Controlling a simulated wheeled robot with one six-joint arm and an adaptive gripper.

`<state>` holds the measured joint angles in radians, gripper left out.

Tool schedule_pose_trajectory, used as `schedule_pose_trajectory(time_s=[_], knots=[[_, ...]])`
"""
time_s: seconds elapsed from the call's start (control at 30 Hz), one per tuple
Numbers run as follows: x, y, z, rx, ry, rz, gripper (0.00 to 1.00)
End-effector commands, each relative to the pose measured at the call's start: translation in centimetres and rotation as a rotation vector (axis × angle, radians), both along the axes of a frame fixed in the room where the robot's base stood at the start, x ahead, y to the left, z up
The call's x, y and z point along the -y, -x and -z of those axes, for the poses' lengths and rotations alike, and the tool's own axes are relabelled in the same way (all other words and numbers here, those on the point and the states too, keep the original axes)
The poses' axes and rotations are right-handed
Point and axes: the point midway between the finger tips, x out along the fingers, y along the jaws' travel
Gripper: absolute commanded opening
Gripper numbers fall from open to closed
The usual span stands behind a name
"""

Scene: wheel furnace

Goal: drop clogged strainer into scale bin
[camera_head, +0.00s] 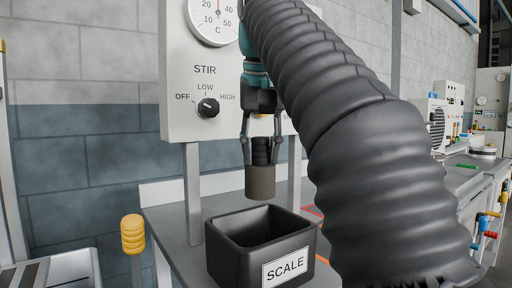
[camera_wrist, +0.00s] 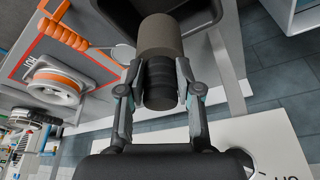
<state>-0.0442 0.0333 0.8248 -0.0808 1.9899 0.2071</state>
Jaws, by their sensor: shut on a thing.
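The strainer (camera_head: 261,181) is a brown-grey cylinder with a black ribbed handle. My gripper (camera_head: 262,148) is shut on the black handle and holds the strainer upright, brown end down. The strainer hangs in the air above the black scale bin (camera_head: 232,267), which is labelled SCALE. The bin is open-topped and stands on the grey bench. In the wrist view, the strainer (camera_wrist: 160,38) sits between the fingers of my gripper (camera_wrist: 160,88). Part of the dark bin (camera_wrist: 197,52) shows beyond it there.
A white panel (camera_head: 180,90) with a dial and STIR knob stands behind the bin. In the wrist view, an orange-handled tool (camera_wrist: 62,34) and a white spool with an orange ring (camera_wrist: 55,84) lie on the bench beside the bin. A yellow handle (camera_head: 132,234) stands at left.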

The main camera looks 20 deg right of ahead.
Motion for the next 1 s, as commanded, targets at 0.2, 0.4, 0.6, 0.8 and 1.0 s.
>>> schedule_pose_trajectory(time_s=[0.2, 0.4, 0.6, 0.8, 1.0], knots=[[-0.1, 0.1, 0.0, 0.001, 0.000, -0.002, 0.00], [-0.2, 0.3, 0.9, 0.001, 0.001, -0.002, 0.00], [-0.2, 0.4, 3.0, 0.000, 0.001, -0.002, 0.00], [-0.1, 0.3, 5.0, 0.001, 0.000, 0.000, 0.00], [-0.1, 0.3, 7.0, 0.001, 0.000, 0.000, 0.00]])
